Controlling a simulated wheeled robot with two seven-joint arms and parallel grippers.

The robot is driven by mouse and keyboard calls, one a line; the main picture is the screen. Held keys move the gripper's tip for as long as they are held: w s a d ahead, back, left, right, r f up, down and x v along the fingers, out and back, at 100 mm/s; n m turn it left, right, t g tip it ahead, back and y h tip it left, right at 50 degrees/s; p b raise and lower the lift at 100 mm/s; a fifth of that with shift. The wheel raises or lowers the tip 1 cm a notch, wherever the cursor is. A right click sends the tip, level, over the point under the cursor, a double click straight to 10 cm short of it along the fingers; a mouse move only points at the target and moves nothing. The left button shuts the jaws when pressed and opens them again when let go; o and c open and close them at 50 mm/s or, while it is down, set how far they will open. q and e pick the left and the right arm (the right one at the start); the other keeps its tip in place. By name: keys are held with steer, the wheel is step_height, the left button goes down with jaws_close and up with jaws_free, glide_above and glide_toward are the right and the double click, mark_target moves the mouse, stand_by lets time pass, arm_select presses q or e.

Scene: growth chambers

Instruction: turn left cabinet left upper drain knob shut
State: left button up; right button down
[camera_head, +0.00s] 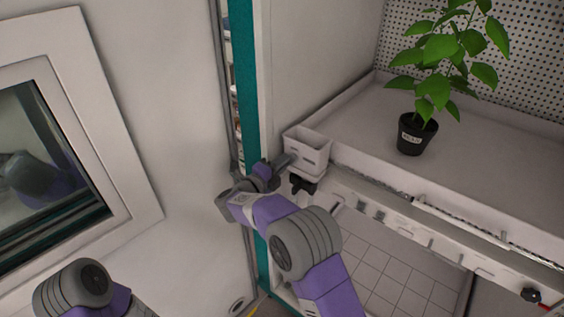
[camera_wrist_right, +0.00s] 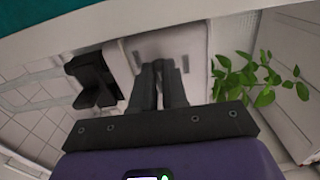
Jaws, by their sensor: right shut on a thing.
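A black knob (camera_head: 302,185) sits just under a small white open box (camera_head: 308,149) at the left front corner of the shelf. The knob also shows in the right wrist view (camera_wrist_right: 91,78), left of my fingers. My right gripper (camera_head: 284,160) is beside the box, above and left of the knob. Its fingers (camera_wrist_right: 160,75) are close together in front of the box's pale wall, apart from the knob. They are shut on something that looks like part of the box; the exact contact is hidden. My left gripper is out of view; only part of the left arm shows.
A potted plant (camera_head: 411,133) stands on the white shelf tray (camera_head: 345,137). Another black knob (camera_head: 531,295) with a red part is at the lower right. A teal-edged cabinet post (camera_head: 244,95) and an open windowed door (camera_head: 110,130) stand to the left.

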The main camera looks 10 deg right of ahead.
steer(key=shift+n, duration=0.3)
steer(key=c, duration=1.1)
jaws_free()
steer(key=shift+c, duration=0.2)
steer(key=v, duration=0.7)
steer(key=shift+s+a, duration=0.2)
steer(key=shift+a, duration=0.05)
steer(key=shift+d+f, duration=0.1)
